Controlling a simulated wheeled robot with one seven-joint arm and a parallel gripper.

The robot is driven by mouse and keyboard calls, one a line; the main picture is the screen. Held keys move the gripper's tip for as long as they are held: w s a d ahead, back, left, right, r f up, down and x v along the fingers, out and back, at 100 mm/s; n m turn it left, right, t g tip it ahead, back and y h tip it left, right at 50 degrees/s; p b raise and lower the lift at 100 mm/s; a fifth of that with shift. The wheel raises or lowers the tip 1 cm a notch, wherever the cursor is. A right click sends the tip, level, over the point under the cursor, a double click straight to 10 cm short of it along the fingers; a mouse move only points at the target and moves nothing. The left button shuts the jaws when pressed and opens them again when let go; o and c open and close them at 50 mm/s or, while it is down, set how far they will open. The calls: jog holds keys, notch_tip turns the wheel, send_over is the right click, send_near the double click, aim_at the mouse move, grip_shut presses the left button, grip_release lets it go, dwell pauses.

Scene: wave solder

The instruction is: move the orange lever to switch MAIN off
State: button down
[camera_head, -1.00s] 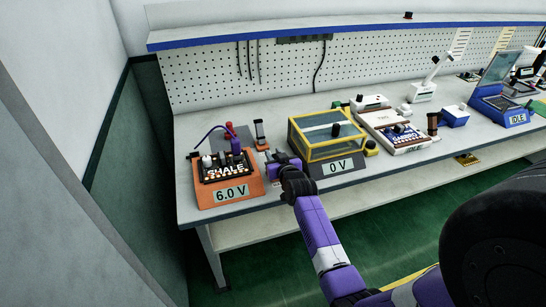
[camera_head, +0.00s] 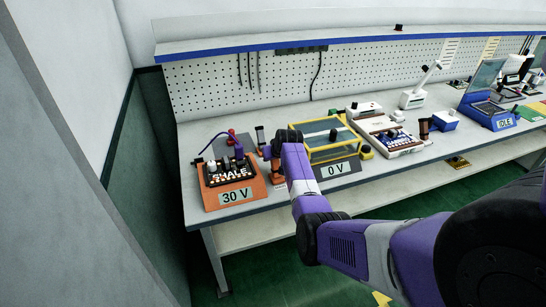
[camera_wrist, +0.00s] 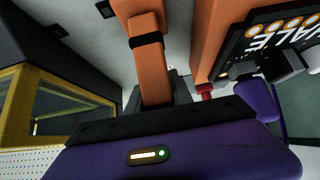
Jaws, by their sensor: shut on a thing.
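The orange lever (camera_wrist: 145,60) shows in the wrist view as an orange bar with a black band. My gripper (camera_wrist: 157,98) is shut on it, with dark fingers at its sides. In the head view my gripper (camera_head: 269,153) is just right of the orange supply box, largely covered by my wrist, and its hold on the lever is hard to see. Orange parts (camera_head: 278,174) show just below it. No MAIN label is readable.
The orange supply box (camera_head: 248,195), reading 30 V, stands close on the left. A yellow-framed clear case (camera_head: 345,155) and a 0 V display (camera_head: 336,169) are close on the right. An upright dark-topped post (camera_head: 260,135) stands behind my gripper.

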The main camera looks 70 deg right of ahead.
jog(key=shift+w+d+f+g+y+b, duration=0.15)
jog(key=shift+f+g+y+b, duration=0.2)
jog(key=shift+f+y, duration=0.1)
jog(key=shift+w+d+f+g+y+b, duration=0.15)
jog(key=shift+f+g+y+b, duration=0.1)
jog(key=shift+f+g+y, duration=0.15)
jog(key=shift+r, duration=0.15)
jog(key=c, duration=1.1)
grip_release()
jog(key=shift+r, duration=0.15)
jog(key=shift+s+a+r, duration=0.1)
jog(key=shift+s+r, duration=0.05)
jog(key=shift+r, duration=0.35)
jog(key=shift+v, duration=3.25)
